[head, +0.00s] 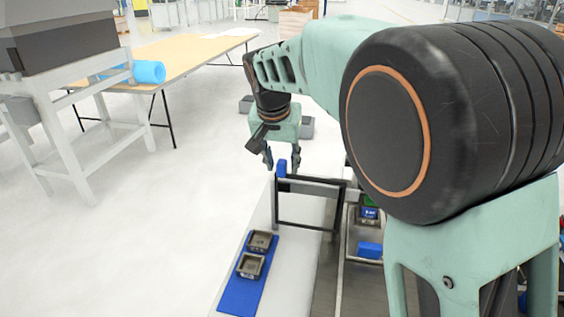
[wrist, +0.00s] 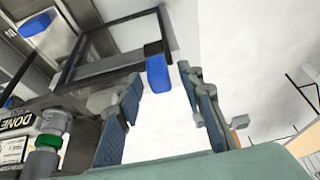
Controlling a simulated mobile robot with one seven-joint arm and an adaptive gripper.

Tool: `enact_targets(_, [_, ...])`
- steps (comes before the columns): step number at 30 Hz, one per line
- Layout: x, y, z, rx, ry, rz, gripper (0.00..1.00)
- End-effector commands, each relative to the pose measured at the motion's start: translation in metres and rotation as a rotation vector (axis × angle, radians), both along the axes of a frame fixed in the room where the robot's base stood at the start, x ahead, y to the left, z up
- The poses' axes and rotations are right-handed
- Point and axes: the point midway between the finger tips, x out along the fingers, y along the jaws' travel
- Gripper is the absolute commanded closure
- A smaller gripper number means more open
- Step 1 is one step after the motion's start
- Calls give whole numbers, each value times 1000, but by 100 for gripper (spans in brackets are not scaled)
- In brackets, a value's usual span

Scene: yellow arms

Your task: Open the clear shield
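The clear shield (head: 309,207) is a see-through panel in a dark frame, at the middle of the head view. It also shows in the upper left of the wrist view (wrist: 112,48). I cannot tell its exact tilt. A blue handle (head: 281,168) stands at the frame's left corner, and it shows in the wrist view (wrist: 158,76). My gripper (head: 282,160) points down just above the handle. In the wrist view its two fingers (wrist: 161,80) are apart, with the handle's end in line with the gap between them. Contact is not visible.
A blue mat (head: 238,296) with two dark metal parts (head: 254,254) lies front left of the shield. A blue block (head: 370,250) lies in the metal fixture beside it. A wooden-topped table (head: 190,55) stands at the back left. The white floor between is clear.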

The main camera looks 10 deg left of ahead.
Motion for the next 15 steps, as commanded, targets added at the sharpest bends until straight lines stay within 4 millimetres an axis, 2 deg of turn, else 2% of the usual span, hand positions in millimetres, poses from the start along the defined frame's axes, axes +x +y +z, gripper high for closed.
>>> enact_targets(4, [-1, 0, 2, 0, 0, 0, 65])
enact_targets(7, [-4, 0, 11, 1, -1, 0, 65])
enact_targets(15, [-25, 0, 63, 3, -3, 1, 65])
